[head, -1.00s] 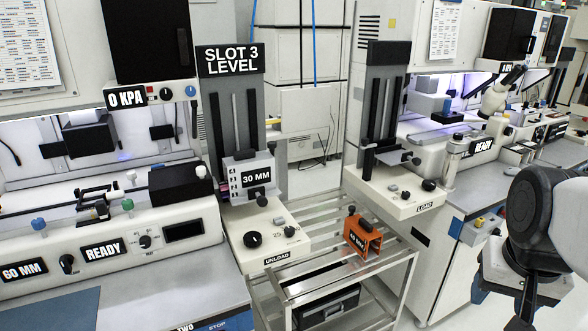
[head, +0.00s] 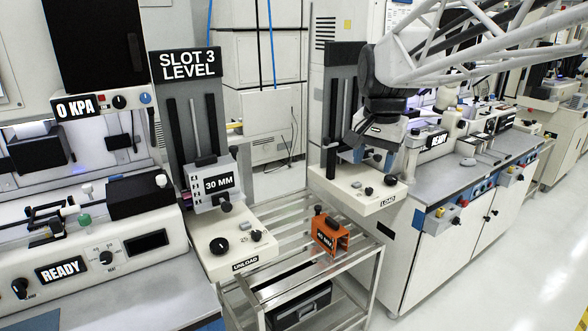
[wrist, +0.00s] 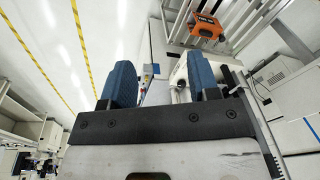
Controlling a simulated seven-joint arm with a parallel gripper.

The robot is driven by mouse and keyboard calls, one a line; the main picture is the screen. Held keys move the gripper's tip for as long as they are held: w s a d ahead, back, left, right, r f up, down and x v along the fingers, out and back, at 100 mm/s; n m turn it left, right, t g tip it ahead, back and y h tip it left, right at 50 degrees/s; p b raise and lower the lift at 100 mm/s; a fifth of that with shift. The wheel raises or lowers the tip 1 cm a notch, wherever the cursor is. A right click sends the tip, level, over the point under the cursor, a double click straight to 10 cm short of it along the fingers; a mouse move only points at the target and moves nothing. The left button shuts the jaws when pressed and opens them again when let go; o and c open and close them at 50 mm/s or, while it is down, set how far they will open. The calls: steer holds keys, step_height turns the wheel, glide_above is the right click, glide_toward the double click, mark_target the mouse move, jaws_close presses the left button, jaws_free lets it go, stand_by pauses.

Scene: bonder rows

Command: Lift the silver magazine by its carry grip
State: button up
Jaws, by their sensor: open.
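The silver magazine (head: 210,184), a pale metal block with side slots and a "30 MM" label, sits upright on the unload elevator at left in the head view. A dark knob-like part (head: 225,202), possibly its carry grip, shows at its lower front. My gripper (head: 374,160) is well to the right of it, over the load station, pointing down. In the wrist view the blue fingers (wrist: 160,78) are apart with nothing held between them. I cannot make out the silver magazine in the wrist view.
An orange magazine (head: 325,234) stands on the slatted metal cart (head: 370,260) between the stations; it also shows in the wrist view (wrist: 207,26). The load station (head: 355,190) lies under my gripper. The unload base (head: 225,245) has knobs. Open floor lies at right.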

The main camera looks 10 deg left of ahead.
steer(key=w+a+r+m, duration=0.1)
steer(key=w+a, duration=0.9)
steer(key=a, duration=0.1)
steer(key=m+g, duration=0.2)
steer(key=m, duration=0.2)
glide_above(208, 156)
steer(key=f, duration=0.7)
steer(key=shift+w+d+f, duration=0.1)
steer(key=shift+d+f, duration=0.15)
steer(key=shift+d, duration=0.15)
steer(key=shift+a+f, duration=0.2)
steer(key=shift+a, duration=0.3)
steer(key=shift+f, duration=1.3)
